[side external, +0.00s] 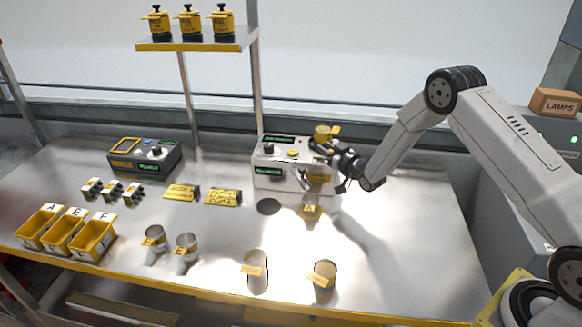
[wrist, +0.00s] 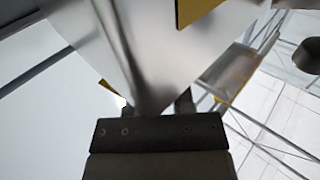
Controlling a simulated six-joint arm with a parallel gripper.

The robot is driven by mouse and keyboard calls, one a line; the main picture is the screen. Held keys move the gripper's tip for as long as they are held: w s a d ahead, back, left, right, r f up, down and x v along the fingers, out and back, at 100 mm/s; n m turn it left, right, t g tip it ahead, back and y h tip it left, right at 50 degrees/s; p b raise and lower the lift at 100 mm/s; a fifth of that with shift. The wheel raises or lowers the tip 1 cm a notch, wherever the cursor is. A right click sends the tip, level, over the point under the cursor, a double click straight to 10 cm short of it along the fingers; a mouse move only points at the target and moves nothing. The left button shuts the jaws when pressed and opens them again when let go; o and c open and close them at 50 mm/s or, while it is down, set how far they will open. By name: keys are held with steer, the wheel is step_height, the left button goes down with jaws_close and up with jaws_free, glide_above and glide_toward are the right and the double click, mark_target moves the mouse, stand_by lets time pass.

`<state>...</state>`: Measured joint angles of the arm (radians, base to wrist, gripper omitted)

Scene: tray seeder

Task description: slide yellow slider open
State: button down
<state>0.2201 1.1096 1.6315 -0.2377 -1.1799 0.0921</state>
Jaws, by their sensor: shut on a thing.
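The white machine (side external: 272,178) stands at the back of the bench, with a yellow-tagged hopper-like vessel (side external: 323,131) at its top right. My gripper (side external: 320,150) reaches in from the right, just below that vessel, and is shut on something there. This appears to be the yellow slider, which my jaws mostly hide; how far it is open I cannot tell. In the wrist view a shiny metal funnel-like surface (wrist: 155,45) narrows towards my gripper (wrist: 153,106). A tagged cup (side external: 310,208) stands in front of the machine, below my gripper.
A dark round pad (side external: 269,206) lies left of that cup. More tagged cups (side external: 256,262) stand near the front. Yellow bins (side external: 92,240) and a dark control box (side external: 145,158) are at left. A shelf (side external: 195,44) holds three yellow canisters. The bench's right side is clear.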

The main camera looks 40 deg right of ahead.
mark_target(313, 156)
stand_by(0.5)
steer(key=shift+w+a, duration=1.4)
steer(key=shift+a, duration=0.05)
steer(key=shift+r, duration=0.1)
steer(key=shift+c, duration=2.3)
jaws_free()
steer(key=shift+s, duration=0.15)
steer(key=s, duration=0.7)
steer(key=shift+s, duration=0.25)
